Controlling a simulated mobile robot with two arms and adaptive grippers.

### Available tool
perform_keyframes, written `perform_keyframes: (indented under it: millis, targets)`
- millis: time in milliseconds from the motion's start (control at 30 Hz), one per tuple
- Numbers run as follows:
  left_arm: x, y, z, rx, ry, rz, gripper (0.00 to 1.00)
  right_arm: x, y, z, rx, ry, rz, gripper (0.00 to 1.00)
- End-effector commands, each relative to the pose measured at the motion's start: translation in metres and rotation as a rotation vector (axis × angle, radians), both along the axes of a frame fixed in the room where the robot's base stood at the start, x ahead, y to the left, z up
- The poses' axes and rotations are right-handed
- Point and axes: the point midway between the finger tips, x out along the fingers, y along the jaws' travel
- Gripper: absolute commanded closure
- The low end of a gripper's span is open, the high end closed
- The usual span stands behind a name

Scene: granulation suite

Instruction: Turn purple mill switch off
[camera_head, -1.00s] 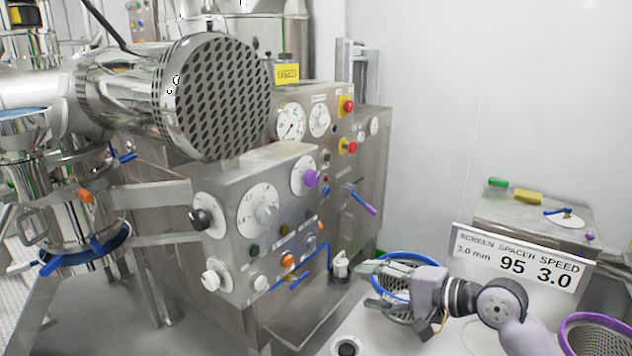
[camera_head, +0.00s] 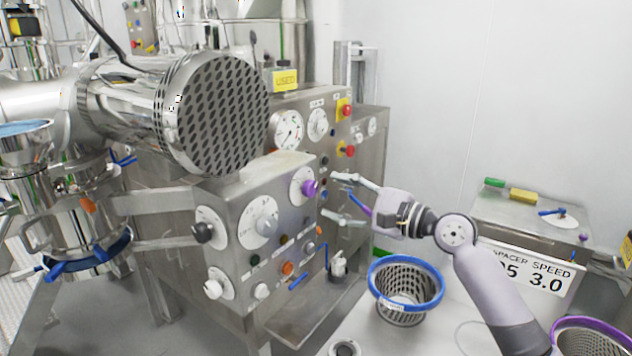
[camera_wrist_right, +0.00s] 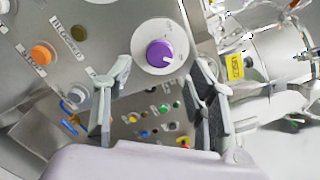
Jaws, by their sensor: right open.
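The purple switch (camera_head: 309,188) is a knob on a round white dial at the upper right of the near steel control panel. In the right wrist view the purple knob (camera_wrist_right: 160,52) sits beyond and between the two fingers, with a pale pointer mark toward its lower right. My right gripper (camera_head: 338,198) is open and empty, just right of the knob, its fingers pointing left toward the panel. The fingers also show in the wrist view (camera_wrist_right: 157,85), spread apart; I cannot tell that either touches the knob. My left gripper is not in view.
An orange button (camera_head: 288,268) and other dials share the panel. A perforated steel drum (camera_head: 215,110) overhangs its upper left. A blue-rimmed basket (camera_head: 405,307) stands below my right arm.

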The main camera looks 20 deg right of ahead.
Motion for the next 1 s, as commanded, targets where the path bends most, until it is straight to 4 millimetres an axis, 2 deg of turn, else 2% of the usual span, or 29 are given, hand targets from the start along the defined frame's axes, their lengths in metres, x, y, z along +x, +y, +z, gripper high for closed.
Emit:
perform_keyframes:
  millis: [100,333,733,1000]
  targets:
    - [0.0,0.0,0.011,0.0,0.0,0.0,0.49,0.02,0.016,0.004,0.004,-0.001,0.001,0.49]
    - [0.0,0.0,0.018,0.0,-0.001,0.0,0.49,0.043,0.033,0.002,0.001,-0.002,0.0,0.49]
    - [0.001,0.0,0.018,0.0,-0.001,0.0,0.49,0.048,0.037,-0.001,-0.001,0.0,-0.001,0.49]
    - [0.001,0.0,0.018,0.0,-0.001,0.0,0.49,0.047,0.037,-0.001,-0.001,-0.001,0.0,0.67]
